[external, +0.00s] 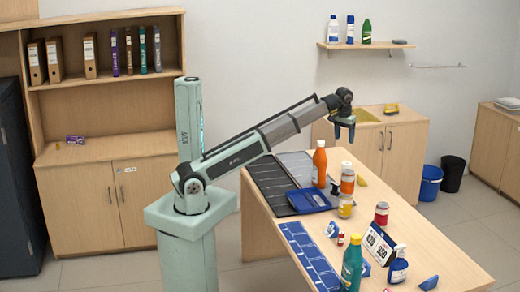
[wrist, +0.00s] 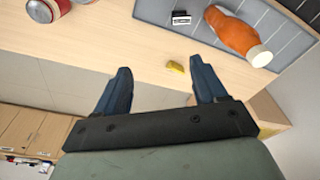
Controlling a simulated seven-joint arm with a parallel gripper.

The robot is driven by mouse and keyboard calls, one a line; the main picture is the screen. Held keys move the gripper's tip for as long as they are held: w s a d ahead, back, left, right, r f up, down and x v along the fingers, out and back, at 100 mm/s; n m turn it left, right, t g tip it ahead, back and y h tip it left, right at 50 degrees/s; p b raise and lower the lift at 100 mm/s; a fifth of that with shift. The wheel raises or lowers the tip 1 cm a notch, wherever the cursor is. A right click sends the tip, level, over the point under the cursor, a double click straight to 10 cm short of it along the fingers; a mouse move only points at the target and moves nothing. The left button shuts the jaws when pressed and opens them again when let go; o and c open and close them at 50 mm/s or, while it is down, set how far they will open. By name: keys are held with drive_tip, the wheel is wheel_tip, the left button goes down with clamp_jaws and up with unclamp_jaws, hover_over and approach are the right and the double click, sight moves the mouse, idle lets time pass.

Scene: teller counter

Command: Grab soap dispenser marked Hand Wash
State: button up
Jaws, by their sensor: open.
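A dark blue pump bottle with a white label (external: 398,267) stands at the near right end of the counter in the external view. It looks like a soap dispenser, but its label is too small to read. My gripper (external: 344,138) hangs above the far part of the counter, well away from the bottle, with its fingers pointing down. In the wrist view my gripper (wrist: 161,75) has its two blue fingers spread with nothing between them. The pump bottle does not show in the wrist view.
A teal bottle (external: 352,264) and a calendar-like stand (external: 379,244) are close to the pump bottle. An orange bottle (external: 319,165), a blue tray (external: 307,201), jars and a red can (external: 381,214) stand farther back. A small yellow piece (wrist: 174,66) lies on the counter.

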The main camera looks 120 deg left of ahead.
drive_tip(key=w+d+f+m, duration=0.2)
drive_tip(key=w+d, duration=0.8)
drive_tip(key=w+d+f+m, duration=0.2)
drive_tip(key=w+d, duration=0.8)
drive_tip(key=n+h, duration=0.1)
drive_tip(key=h, duration=0.1)
hover_over(402, 252)
drive_tip(key=a, duration=0.1)
drive_tip(key=f, duration=0.5)
drive_tip(key=shift+s+a, duration=0.1)
drive_tip(key=shift+s, duration=0.25)
drive_tip(key=n, duration=0.2)
drive_tip(key=shift+w+n, duration=0.4)
drive_tip(key=n, duration=0.3)
drive_tip(key=shift+f+n, duration=0.1)
drive_tip(key=shift+n, duration=0.3)
wheel_tip(402, 252, down, 8)
drive_tip(key=shift+f, duration=0.2)
drive_tip(key=shift+s+d+f, duration=0.1)
drive_tip(key=shift+d+f, duration=0.1)
drive_tip(key=shift+f, duration=1.1)
drive_tip(key=shift+s+d+f, duration=0.1)
drive_tip(key=shift+d+f, duration=0.1)
drive_tip(key=shift+f, duration=1.1)
